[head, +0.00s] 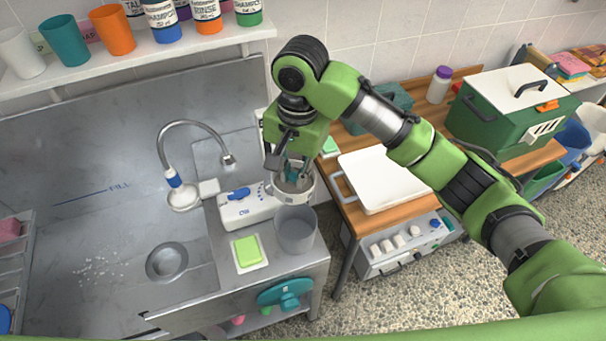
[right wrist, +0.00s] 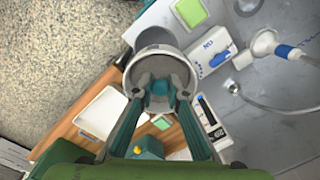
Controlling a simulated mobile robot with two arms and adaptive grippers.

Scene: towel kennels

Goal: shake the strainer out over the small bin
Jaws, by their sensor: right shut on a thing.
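My right gripper (head: 289,168) points down and is shut on a round, light grey metal piece (head: 297,197), which I take for the strainer. It also shows in the right wrist view (right wrist: 150,62), between the gripper's fingers (right wrist: 159,92). The small grey bin (head: 296,232) stands upright at the right front corner of the steel counter. In the head view the held piece shows just behind the bin's rim and partly overlaps it. The exact gap between them cannot be told. My left gripper is not in view.
The drain (head: 167,262) lies in the steel basin, with white specks (head: 98,268) to its left. A white device (head: 245,208), a green sponge (head: 247,250) and a bent faucet (head: 190,128) are near the bin. A wooden table (head: 350,210) with a white tray (head: 385,180) stands to the right.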

